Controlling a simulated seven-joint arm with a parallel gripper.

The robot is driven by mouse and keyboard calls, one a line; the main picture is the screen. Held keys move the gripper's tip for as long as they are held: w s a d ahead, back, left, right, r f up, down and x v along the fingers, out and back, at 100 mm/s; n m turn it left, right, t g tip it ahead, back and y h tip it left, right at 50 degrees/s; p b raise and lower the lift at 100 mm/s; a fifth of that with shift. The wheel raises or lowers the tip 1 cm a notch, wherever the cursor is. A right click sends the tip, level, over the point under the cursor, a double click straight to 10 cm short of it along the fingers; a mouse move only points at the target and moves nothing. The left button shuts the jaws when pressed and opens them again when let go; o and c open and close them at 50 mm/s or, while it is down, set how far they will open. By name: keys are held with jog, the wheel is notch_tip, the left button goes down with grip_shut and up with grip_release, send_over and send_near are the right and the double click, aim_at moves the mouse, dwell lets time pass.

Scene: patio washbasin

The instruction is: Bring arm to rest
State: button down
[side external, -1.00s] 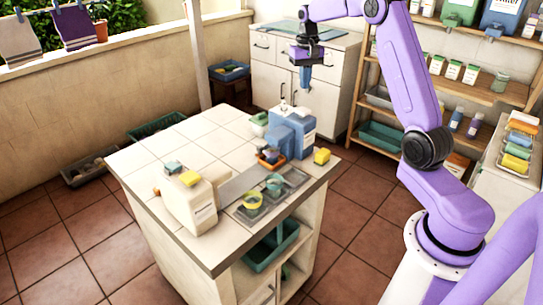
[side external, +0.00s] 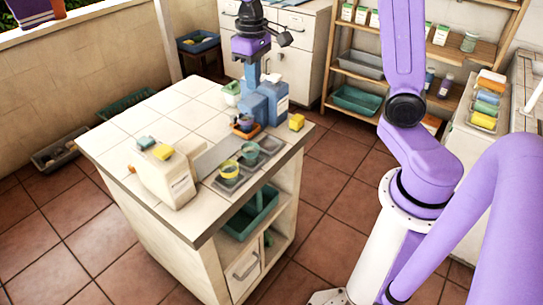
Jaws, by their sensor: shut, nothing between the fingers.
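My gripper (side external: 252,78) hangs pointing down above the back right part of the tiled counter (side external: 165,110). Its blue fingers look closed and no object shows between them. The fingertips are near the blue jugs (side external: 272,98) in the picture; the exact gap cannot be told. My purple arm comes in from the right, and its upper part leaves the top of the frame.
Cups (side external: 229,172) sit in a grey tray near the right edge. A yellow block (side external: 297,122) lies at the right corner. Wooden shelves (side external: 350,75) stand behind.

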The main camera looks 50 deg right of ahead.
jog(key=s+a+n, duration=0.5)
jog(key=s+a, duration=0.1)
jog(key=s, duration=0.6)
jog(key=s+f+n, duration=0.1)
jog(key=s+n, duration=0.1)
jog(key=s, duration=0.5)
jog(key=s+d+f+n, duration=0.1)
jog(key=s+f+n, duration=0.1)
jog(key=s, duration=0.5)
jog(key=shift+s+d+f+n, duration=0.15)
jog(key=shift+s+f+n, duration=0.2)
jog(key=shift+n, duration=0.45)
